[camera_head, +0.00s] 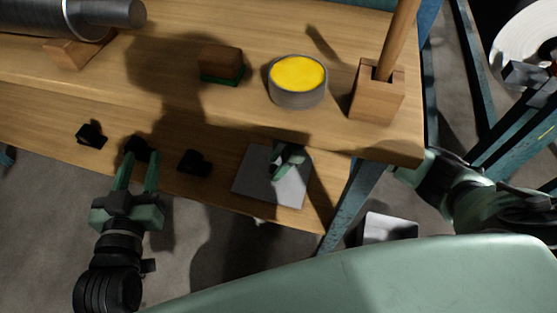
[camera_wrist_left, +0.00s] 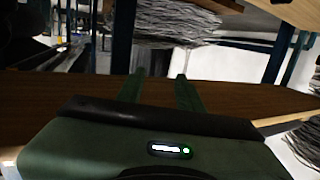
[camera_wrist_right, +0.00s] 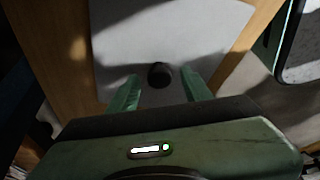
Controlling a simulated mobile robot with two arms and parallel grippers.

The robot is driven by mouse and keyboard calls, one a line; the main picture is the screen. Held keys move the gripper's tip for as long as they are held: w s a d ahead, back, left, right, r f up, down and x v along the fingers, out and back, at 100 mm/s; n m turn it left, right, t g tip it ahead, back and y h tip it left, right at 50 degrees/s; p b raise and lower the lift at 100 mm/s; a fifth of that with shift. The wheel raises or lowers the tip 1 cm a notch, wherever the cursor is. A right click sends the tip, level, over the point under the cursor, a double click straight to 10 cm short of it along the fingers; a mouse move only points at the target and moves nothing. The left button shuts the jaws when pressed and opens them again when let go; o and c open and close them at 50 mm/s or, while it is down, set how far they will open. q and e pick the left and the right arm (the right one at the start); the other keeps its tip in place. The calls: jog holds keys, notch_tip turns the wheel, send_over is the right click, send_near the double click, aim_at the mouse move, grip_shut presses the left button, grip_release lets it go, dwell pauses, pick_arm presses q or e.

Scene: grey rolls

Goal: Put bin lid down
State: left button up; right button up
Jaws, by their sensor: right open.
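The bin lid (camera_head: 250,186) is a flat grey square plate lying on the lower wooden shelf. In the right wrist view the lid (camera_wrist_right: 165,35) has a dark round knob (camera_wrist_right: 160,74). My right gripper (camera_head: 290,158) is over the lid, partly hidden under the upper shelf's edge. In its wrist view the right gripper (camera_wrist_right: 160,90) is open, with the knob showing between its fingertips; I cannot tell if they touch it. My left gripper (camera_head: 138,168) is open and empty at the lower shelf's front edge; its fingers also show in the left wrist view (camera_wrist_left: 156,82).
The upper shelf (camera_head: 170,60) holds a yellow-filled round tin (camera_head: 298,78), a brown block (camera_head: 221,64), a wooden holder with a stick (camera_head: 377,95) and a metal roll (camera_head: 60,18). Small black pieces (camera_head: 193,163) lie on the lower shelf. A blue post (camera_head: 350,205) stands at the corner. A grey box (camera_head: 388,229) is on the floor.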

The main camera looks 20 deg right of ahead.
pick_arm(q)
jog(key=s+a+f+g+y+p, duration=0.2)
jog(key=s+a+f+g, duration=0.1)
jog(key=s+f+g, duration=0.4)
jog(key=shift+a+f+p, duration=0.2)
jog(key=shift+f+p, duration=0.1)
jog(key=shift+f, duration=1.55)
pick_arm(e)
jog(key=v, duration=0.7)
jog(key=shift+r, duration=0.2)
